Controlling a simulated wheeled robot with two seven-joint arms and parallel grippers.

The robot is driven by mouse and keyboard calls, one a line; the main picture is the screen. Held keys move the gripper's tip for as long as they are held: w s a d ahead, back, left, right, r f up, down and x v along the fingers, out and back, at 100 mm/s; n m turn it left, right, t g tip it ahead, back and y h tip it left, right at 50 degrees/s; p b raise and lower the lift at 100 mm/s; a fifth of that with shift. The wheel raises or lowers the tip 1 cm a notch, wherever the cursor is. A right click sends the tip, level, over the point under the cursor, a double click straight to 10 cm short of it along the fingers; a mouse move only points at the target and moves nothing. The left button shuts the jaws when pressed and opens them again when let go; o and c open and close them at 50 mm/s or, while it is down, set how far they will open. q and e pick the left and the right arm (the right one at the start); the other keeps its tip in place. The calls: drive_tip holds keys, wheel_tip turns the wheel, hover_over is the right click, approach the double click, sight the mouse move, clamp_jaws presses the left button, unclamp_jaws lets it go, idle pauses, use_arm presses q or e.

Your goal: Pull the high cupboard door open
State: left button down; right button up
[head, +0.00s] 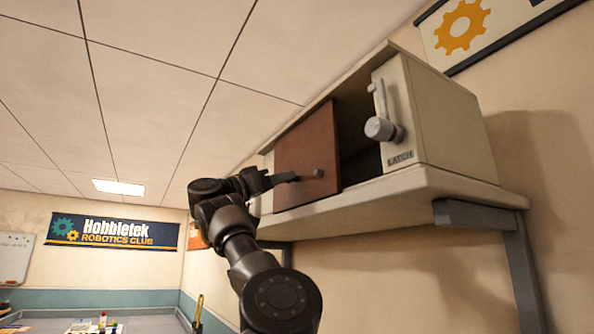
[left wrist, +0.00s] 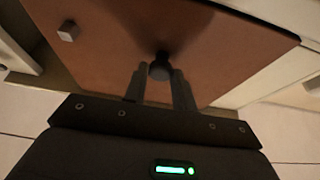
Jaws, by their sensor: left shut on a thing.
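The high cupboard (head: 440,120) is a pale box on a wall shelf. Its brown door (head: 300,150) covers the left of the front, and a dark opening shows to its right. How far the door stands out is hard to tell. My left gripper (head: 293,177) is at the door face. In the left wrist view its fingertips (left wrist: 160,78) are shut on a dark round knob (left wrist: 160,66) on the brown door. A small grey block (left wrist: 68,31) is also on the door. A grey latch lever (head: 380,125) points upward on the right panel, above the label "LATCH".
The pale shelf (head: 400,203) juts out below the cupboard on a grey bracket (head: 480,215). The wall is close at the right. A banner (head: 112,231) hangs on the far wall, and a table with small items (head: 100,325) is low at left. The space left of my arm is open.

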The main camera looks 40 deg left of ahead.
use_arm(q)
drive_tip(key=w+a+p, duration=0.4)
drive_tip(key=a+p, duration=0.1)
drive_tip(key=a, duration=0.8)
drive_tip(key=c, duration=1.1)
unclamp_jaws()
drive_tip(key=shift+c, duration=0.2)
